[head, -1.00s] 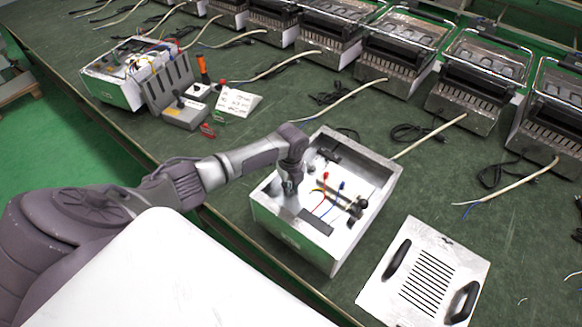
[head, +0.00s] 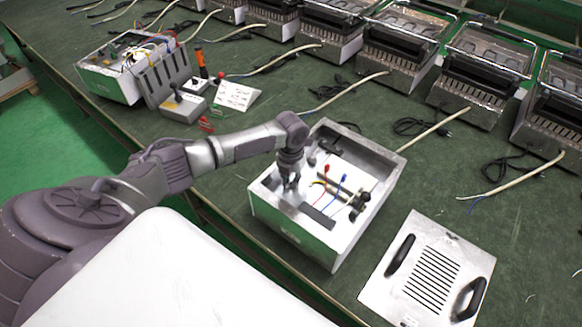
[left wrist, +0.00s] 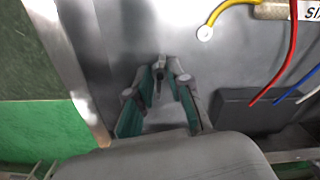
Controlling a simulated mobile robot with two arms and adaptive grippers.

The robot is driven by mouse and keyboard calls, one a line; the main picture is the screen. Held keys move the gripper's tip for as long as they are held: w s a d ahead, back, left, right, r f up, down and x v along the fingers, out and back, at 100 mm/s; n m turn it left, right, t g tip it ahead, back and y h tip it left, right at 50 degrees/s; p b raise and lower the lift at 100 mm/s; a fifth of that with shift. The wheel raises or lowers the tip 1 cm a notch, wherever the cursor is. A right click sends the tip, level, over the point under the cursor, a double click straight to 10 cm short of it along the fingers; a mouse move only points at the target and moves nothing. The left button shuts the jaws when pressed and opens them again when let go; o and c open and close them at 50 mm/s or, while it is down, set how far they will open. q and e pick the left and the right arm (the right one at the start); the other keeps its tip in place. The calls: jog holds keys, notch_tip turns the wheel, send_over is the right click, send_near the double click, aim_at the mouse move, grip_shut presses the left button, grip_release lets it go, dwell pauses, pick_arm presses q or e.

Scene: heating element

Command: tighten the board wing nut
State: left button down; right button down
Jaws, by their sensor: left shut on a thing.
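My left gripper (head: 289,184) reaches down into the open metal box (head: 287,233), near its left inner corner. In the left wrist view its two green-padded fingers (left wrist: 163,72) close in around a small dark stud-like piece (left wrist: 158,80) on the grey metal surface. This piece appears to be the board wing nut; its wings are mostly hidden by the fingertips. A yellow wire (left wrist: 232,12) ends in a loose ring terminal (left wrist: 205,33) to the right of the fingers. My right gripper is not in view.
Red and blue wires (head: 337,190) and a dark block (head: 317,218) are inside the box beside the gripper. A slotted lid with black handles (head: 430,270) lies to the right. A second wired box (head: 110,85) stands at left. Heater units line the back.

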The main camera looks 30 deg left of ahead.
aim_at(291, 184)
pick_arm(q)
jog(key=shift+m+b, duration=0.3)
jog(key=shift+m, duration=0.7)
jog(key=c, duration=1.1)
grip_release()
jog(key=shift+r, duration=0.1)
notch_tip(291, 184, up, 12)
jog(key=shift+f, duration=0.1)
